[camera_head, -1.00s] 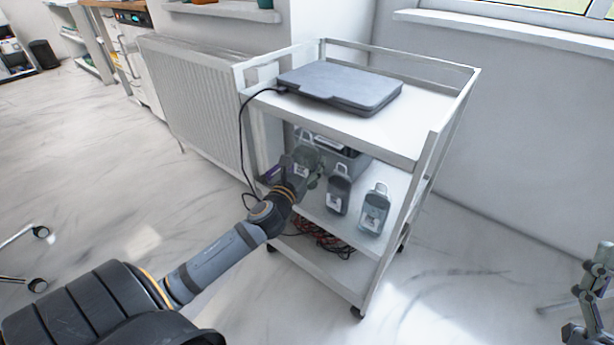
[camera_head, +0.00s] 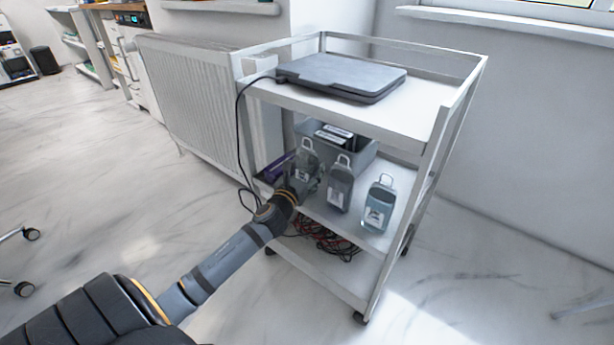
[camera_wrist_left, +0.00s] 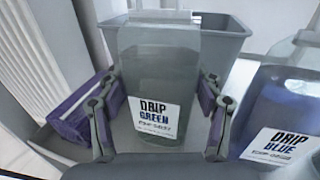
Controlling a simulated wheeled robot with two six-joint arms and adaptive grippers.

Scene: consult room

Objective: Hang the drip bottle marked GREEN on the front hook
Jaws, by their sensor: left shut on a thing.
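The drip bottle marked GREEN (camera_wrist_left: 160,75) is between the fingers of my left gripper (camera_wrist_left: 160,115), with its label facing the left wrist camera. My left gripper also shows in the head view (camera_head: 304,180), shut on this bottle at the middle shelf of the white trolley. The bottle's upper part and hanging loop (camera_head: 307,146) show above the gripper. I cannot tell whether its base touches the shelf. The drip bottle marked BLUE (camera_wrist_left: 285,115) stands just right of it and shows in the head view (camera_head: 340,186). No hook shows. My right gripper is not in view.
Another drip bottle (camera_head: 379,203) stands near the shelf's right front. A grey bin (camera_head: 362,160) is behind the bottles, a purple box (camera_head: 275,168) to the left. A dark laptop-like device (camera_head: 340,77) lies on the trolley top (camera_head: 405,118). Cables (camera_head: 325,238) lie on the bottom shelf.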

